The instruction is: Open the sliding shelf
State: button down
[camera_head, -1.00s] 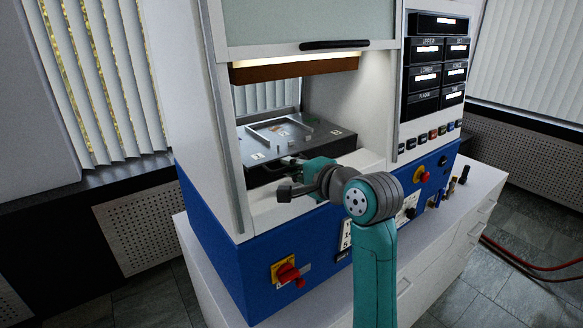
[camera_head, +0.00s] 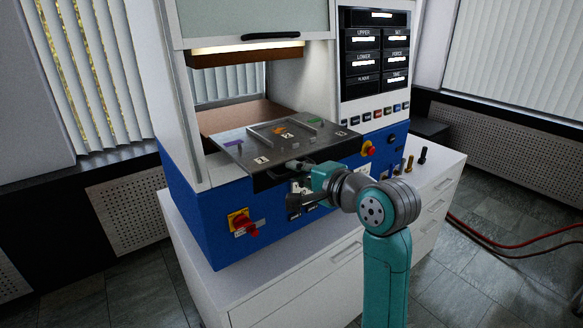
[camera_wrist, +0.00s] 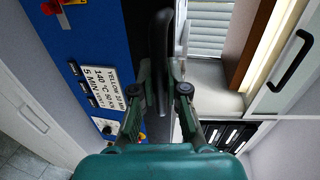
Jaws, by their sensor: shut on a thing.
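The sliding shelf (camera_head: 243,148), a dark metal plate with numbered marks and a raised square frame, sticks out of the front of the press. Its front overhangs the blue base. The exact grip spot is partly hidden by the fingers.
The press door (camera_head: 255,20) is raised, with a black handle (camera_head: 270,36). A red knob (camera_head: 245,225) sits low on the blue front, and another red button (camera_head: 367,150) to the right. A white cabinet (camera_head: 335,250) stands below. Grey floor lies in front.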

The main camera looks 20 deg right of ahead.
jog(key=shift+s+d+f, duration=0.1)
jog(key=shift+s, duration=0.2)
jog(key=c, duration=1.2)
grip_release()
jog(key=shift+s, duration=0.1)
jog(key=v, duration=1.2)
